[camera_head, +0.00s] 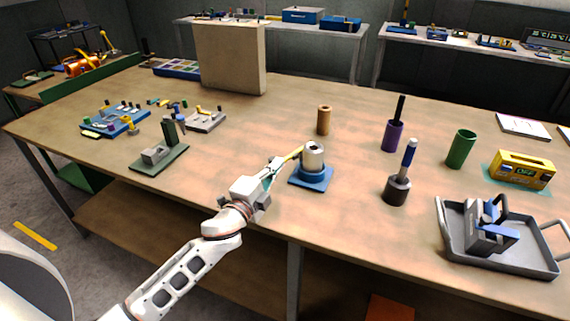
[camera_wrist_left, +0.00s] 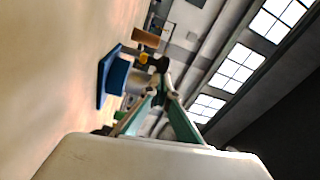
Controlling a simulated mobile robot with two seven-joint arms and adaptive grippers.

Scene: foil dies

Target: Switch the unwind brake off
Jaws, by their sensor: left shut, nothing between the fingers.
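A unit with a blue base (camera_head: 311,180), a pale metal cylinder (camera_head: 313,158) and a yellow lever (camera_head: 294,155) stands near the table's front edge; it looks like the unwind brake, but no label on it is readable. The lever sticks out to the left of the cylinder. My left gripper (camera_head: 272,172) is shut and empty, just left of the unit, with its tips close to the lever; I cannot tell whether they touch. My right gripper is out of view.
A yellow box (camera_head: 522,169) reading "OFF" stands at right, behind a grey tray (camera_head: 447,241) holding a grey-blue part. A brown cylinder (camera_head: 324,120), a dark holder with a blue handle (camera_head: 397,189) and a green fixture (camera_head: 160,158) stand around the unit.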

